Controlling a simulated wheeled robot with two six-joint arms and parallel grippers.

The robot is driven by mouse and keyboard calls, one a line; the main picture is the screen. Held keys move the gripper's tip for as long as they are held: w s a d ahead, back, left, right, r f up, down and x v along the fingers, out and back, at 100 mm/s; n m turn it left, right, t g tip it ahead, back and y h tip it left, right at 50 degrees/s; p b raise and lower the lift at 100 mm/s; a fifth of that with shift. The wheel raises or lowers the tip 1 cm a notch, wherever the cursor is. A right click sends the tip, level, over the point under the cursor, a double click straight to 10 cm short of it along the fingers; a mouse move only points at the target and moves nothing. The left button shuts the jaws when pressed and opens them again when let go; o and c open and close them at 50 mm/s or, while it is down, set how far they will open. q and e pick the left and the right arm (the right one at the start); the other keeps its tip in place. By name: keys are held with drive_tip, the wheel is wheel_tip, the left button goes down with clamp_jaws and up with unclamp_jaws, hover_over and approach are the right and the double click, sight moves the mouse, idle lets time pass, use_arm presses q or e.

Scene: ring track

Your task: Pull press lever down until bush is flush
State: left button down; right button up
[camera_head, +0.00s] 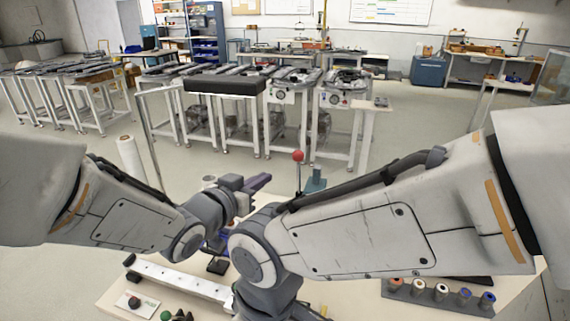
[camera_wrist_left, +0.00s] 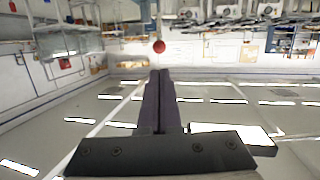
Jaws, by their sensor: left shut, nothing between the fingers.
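The press lever shows as a thin upright rod with a red ball knob (camera_head: 298,156) at its top, near the middle of the head view. The knob also shows in the left wrist view (camera_wrist_left: 159,46), just past the fingertips. My left gripper (camera_head: 262,180) is shut and empty, to the left of the lever and a little lower in the picture. Its two dark purple fingers lie together in the left wrist view (camera_wrist_left: 160,76). No contact with the knob shows. My right arm covers much of the press, and its gripper is out of sight. I cannot make out the bush in the press.
A grey rack (camera_head: 456,306) with several coloured-ended bushes stands at the table's right. A white roll (camera_head: 130,158) stands farther left. Open floor lies behind.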

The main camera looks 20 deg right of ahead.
sight(295, 157)
use_arm(q)
drive_tip(key=p+x, duration=0.1)
drive_tip(key=x, duration=0.3)
drive_tip(key=p+x, duration=0.2)
drive_tip(key=x, duration=0.2)
drive_tip(key=p+x, duration=0.2)
drive_tip(key=x, duration=0.3)
drive_tip(key=shift+d+r, duration=0.1)
drive_tip(key=shift+r, duration=0.25)
drive_tip(key=shift+w+d+f, duration=0.2)
drive_tip(key=shift+w+d, duration=0.15)
